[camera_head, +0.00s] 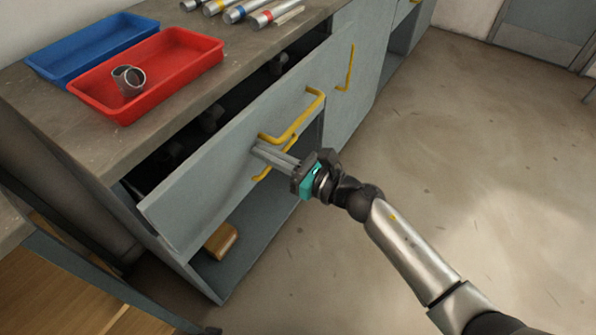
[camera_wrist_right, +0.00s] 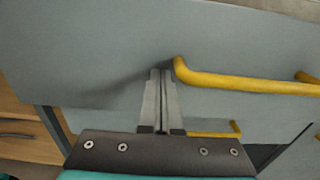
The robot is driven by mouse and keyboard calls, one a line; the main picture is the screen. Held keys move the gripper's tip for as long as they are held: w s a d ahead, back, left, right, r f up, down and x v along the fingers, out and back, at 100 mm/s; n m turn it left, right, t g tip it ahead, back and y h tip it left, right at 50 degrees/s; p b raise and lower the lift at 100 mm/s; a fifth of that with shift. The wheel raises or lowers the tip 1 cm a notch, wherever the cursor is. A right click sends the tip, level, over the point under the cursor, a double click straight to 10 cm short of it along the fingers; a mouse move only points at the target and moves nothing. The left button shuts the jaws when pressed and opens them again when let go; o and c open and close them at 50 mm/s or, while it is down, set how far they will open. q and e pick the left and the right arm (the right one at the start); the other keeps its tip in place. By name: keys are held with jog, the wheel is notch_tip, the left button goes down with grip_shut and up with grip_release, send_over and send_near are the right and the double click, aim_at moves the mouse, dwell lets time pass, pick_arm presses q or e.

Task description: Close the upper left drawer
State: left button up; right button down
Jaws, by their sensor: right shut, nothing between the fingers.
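The upper left drawer (camera_head: 205,190) is a grey-blue front that stands partly open, with dark contents showing in the gap behind its top edge. Its yellow handle (camera_head: 300,118) is on the front's right part. My right gripper (camera_head: 256,149) is shut and empty, with its fingertips at the drawer front just below and left of the handle's near end. In the right wrist view the fingertips (camera_wrist_right: 161,74) lie close to the front, left of the handle (camera_wrist_right: 245,83). I cannot tell whether they touch it. My left gripper is not in view.
On the worktop above are a red tray (camera_head: 190,75) with a metal ring (camera_head: 128,80), a blue tray (camera_head: 95,45) and several banded metal cylinders (camera_head: 240,10). Below the drawer is an open shelf with a brown object (camera_head: 221,241). The floor (camera_head: 440,140) to the right is clear.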

jog(key=b+x, duration=0.1)
jog(key=x, duration=0.4)
jog(key=shift+w+a+b, duration=0.2)
jog(key=shift+a+b, duration=0.05)
jog(key=shift+b, duration=0.05)
jog(key=shift+w+a+f, duration=0.1)
jog(key=shift+w+a, duration=0.3)
jog(key=shift+a, duration=0.2)
jog(key=shift+w+a+b, duration=0.1)
jog(key=shift+a+b, duration=0.05)
jog(key=shift+b, duration=0.15)
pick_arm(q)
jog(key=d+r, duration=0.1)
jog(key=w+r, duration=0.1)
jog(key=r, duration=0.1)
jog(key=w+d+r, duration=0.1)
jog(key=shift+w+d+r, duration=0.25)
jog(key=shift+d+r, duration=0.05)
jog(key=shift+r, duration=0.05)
pick_arm(e)
jog(key=shift+r, duration=0.25)
jog(key=shift+r, duration=0.15)
